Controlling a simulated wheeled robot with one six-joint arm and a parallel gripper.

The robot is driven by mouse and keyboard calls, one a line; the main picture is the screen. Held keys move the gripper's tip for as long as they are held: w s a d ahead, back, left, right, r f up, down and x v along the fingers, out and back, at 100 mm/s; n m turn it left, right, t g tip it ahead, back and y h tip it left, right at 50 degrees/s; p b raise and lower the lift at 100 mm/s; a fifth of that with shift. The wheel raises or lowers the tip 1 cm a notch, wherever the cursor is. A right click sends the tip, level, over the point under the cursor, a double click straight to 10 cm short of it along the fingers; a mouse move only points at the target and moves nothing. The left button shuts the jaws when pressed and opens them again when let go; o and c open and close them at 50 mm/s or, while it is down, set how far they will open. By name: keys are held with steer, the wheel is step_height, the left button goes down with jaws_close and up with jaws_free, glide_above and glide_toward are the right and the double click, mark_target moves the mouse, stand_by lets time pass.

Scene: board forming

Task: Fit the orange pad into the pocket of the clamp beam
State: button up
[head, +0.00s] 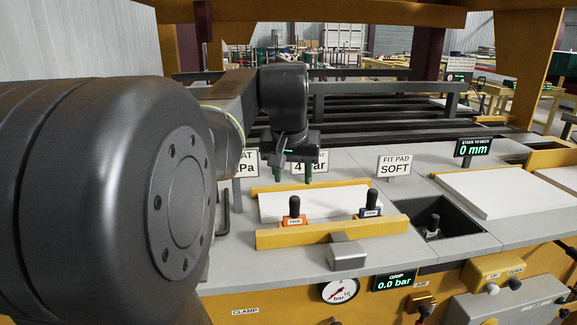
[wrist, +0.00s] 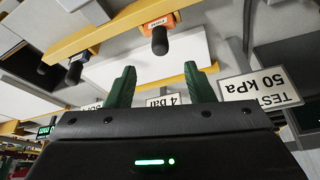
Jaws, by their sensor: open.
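The orange pad (head: 294,220) has a black knob on top and a small white label. It stands upright by the near yellow rail of a white board, at the left. In the wrist view the orange pad (wrist: 161,22) is at the top centre, its knob ahead of the fingers. My gripper (head: 295,176) hangs above the board's far side, fingers down, open and empty. Its green fingers (wrist: 158,72) are spread apart in the wrist view and do not touch the pad. I cannot tell for sure which part is the clamp beam, and its pocket is not clearly visible.
A blue pad (head: 369,211) with a black knob stands right of the orange one. Another knobbed piece (head: 433,229) sits in a dark recess (head: 462,218). A sign (head: 394,166) reads "FIT PAD SOFT". Signs stand close behind my gripper. A grey block (head: 347,254) lies in front.

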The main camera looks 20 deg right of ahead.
mark_target(295, 198)
steer(key=shift+v, duration=1.25)
steer(key=shift+f, duration=0.15)
steer(key=x, duration=1.3)
steer(key=shift+f, duration=0.25)
steer(key=shift+w+d+p, duration=0.1)
steer(key=shift+p, duration=0.2)
steer(key=shift+r, duration=0.25)
